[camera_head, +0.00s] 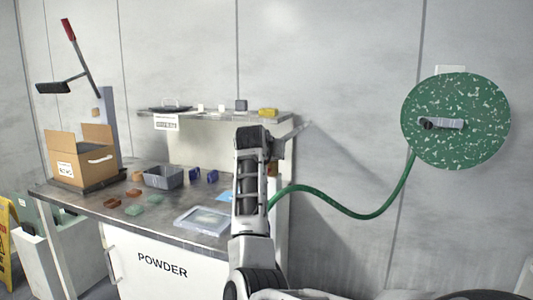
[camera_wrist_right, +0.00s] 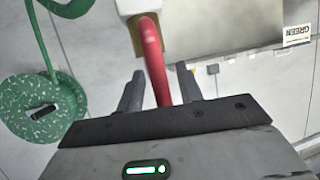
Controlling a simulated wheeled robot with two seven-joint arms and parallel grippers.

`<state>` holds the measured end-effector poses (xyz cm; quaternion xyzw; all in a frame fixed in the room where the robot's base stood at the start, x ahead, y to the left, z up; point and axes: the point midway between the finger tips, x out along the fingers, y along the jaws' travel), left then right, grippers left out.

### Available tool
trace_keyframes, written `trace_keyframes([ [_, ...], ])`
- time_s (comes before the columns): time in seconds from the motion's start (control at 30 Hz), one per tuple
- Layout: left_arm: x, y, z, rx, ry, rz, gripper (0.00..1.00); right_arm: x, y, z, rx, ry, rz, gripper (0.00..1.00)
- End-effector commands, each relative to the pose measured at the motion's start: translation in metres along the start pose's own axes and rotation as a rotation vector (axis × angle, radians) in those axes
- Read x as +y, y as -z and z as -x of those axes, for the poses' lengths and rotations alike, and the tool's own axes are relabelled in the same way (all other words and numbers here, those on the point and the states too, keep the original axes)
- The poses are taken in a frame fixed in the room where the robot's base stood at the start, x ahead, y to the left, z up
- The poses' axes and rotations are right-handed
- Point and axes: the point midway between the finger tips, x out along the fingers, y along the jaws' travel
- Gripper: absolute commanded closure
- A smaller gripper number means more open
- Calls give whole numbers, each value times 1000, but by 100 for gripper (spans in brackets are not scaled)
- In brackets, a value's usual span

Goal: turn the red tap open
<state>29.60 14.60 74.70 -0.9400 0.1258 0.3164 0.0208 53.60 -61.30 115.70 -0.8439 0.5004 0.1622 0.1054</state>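In the right wrist view, the tap's red handle (camera_wrist_right: 152,55) runs down from a white and brass-coloured fitting (camera_wrist_right: 140,18). My right gripper (camera_wrist_right: 160,76) is open, with one finger on each side of the red handle. A gap shows between the handle and each finger, so it is not gripped. In the head view, my right arm rises in the middle, in front of the bench, and hides the tap. My left gripper is in neither view.
A green hose (camera_head: 372,215) runs from behind my arm to a speckled green disc (camera_head: 478,145) on the wall. The POWDER bench (camera_head: 160,258) holds a cardboard box (camera_head: 70,171), a grey bin (camera_head: 163,178) and small blocks. A red-gripped lever (camera_head: 68,30) stands at left.

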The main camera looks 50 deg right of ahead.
Motion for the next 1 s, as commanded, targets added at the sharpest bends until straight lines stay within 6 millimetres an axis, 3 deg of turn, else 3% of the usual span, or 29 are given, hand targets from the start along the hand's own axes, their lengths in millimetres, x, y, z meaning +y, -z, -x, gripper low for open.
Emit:
trace_keyframes([
  [0.17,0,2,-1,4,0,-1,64,-1,0,1,0,1,1,64],
  [0.33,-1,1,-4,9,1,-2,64,-1,-1,18,2,2,0,64],
  [0.8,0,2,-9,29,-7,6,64,-1,-1,126,1,3,-2,64],
  [1.0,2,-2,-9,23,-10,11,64,0,0,152,1,2,0,64],
])
